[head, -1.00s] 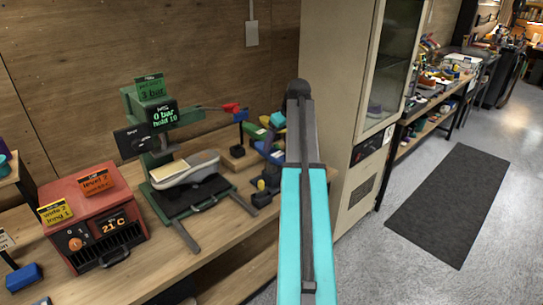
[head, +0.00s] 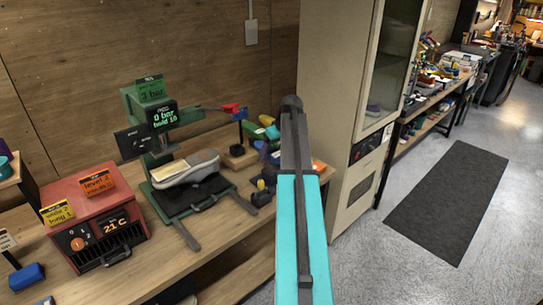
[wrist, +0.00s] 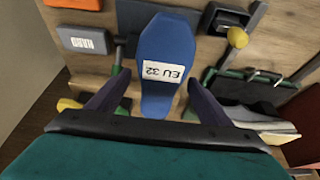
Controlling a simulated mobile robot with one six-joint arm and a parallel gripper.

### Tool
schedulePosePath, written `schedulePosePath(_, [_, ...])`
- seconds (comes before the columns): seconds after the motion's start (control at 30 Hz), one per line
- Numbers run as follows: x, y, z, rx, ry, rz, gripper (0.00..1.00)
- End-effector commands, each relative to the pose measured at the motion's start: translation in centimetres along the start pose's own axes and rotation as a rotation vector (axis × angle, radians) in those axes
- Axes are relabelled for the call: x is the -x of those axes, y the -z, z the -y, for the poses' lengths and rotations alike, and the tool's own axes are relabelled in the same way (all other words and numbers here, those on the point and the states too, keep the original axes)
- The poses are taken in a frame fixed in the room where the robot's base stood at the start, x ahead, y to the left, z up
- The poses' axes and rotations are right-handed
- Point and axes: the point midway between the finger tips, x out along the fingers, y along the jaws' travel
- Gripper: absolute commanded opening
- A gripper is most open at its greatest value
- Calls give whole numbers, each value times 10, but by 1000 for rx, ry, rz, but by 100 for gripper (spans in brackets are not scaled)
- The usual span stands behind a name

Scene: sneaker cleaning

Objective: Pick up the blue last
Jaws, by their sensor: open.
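The blue last (wrist: 163,62) with a white "EU 32" label fills the upper middle of the wrist view. My gripper (wrist: 159,82) is open. Its two dark fingers stand on either side of the last's narrower lower part, with a visible gap on both sides. The last's near end lies close to the gripper's palm; I cannot tell whether they touch. In the head view my arm covers most of this spot, and only a bit of blue (head: 262,147) shows left of it.
A green press (head: 160,115) holding a grey sneaker (head: 187,168) stands left of the lasts. Its black base (wrist: 245,88) is at right in the wrist view. A grey-blue block labelled "HARD" (wrist: 82,40) lies left of the last. A tall cabinet (head: 335,90) stands at right.

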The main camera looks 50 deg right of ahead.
Motion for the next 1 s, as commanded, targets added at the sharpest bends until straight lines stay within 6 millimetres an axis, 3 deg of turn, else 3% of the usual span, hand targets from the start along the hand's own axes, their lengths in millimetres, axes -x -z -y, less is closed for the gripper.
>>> schedulePosePath(0.27, [-12, 1, 0, 0, 2, 2, 73])
schedulePosePath(0.63, [-46, 2, 1, 2, 2, 1, 73])
schedulePosePath(1.0, [-52, 2, 1, 2, 1, -1, 73])
